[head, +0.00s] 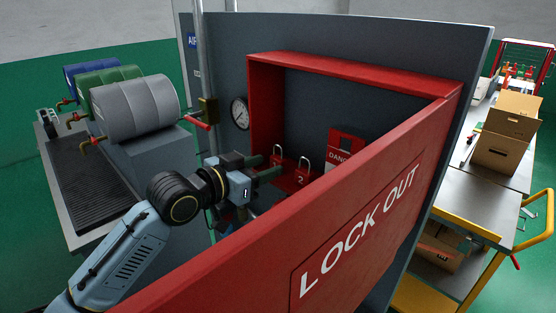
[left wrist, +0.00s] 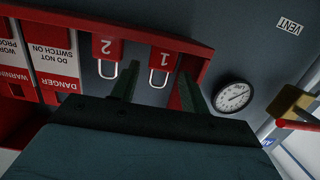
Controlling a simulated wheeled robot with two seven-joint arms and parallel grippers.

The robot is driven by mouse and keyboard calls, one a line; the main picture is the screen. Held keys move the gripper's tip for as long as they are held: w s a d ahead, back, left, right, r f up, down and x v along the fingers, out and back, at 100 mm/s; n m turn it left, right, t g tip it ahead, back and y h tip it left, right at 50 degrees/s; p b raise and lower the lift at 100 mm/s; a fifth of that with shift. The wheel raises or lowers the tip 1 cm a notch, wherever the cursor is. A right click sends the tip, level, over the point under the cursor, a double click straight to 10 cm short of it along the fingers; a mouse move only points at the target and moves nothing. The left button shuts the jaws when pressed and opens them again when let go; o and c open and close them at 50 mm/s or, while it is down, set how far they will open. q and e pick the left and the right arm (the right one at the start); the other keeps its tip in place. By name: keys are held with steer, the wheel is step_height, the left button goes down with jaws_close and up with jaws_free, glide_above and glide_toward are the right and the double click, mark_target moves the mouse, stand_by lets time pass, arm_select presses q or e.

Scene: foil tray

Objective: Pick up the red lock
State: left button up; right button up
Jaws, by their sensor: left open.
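Two red locks with silver shackles are inside the red-framed lockout box. Lock 1 shows in the left wrist view (left wrist: 165,57), and lock 2 (left wrist: 107,49) is beside it; lock 2 also shows in the head view (head: 301,179). My left gripper (head: 266,166) is open and reaches into the box from the left. In the left wrist view its two fingers (left wrist: 157,82) lie on either side of lock 1, with the shackle between them in the picture. Whether they touch the lock I cannot tell. In the head view, lock 1 is partly hidden by the fingers.
The red LOCK OUT door (head: 340,245) stands open in front of the box, close to my left arm. A gauge (head: 240,113) and a valve with a red handle (head: 197,121) are left of the box. Danger tags (left wrist: 52,50) hang beside the locks.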

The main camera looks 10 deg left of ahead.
mark_target(275, 161)
arm_select(q)
steer(key=p+x, duration=0.1)
steer(key=x, duration=0.3)
steer(key=shift+w+a+r+p, duration=0.1)
steer(key=shift+a+r+p, duration=0.05)
steer(key=shift+p, duration=0.15)
steer(key=shift+w+d, duration=0.35)
steer(key=shift+w, duration=0.15)
steer(key=shift+c, duration=0.3)
steer(key=c, duration=0.7)
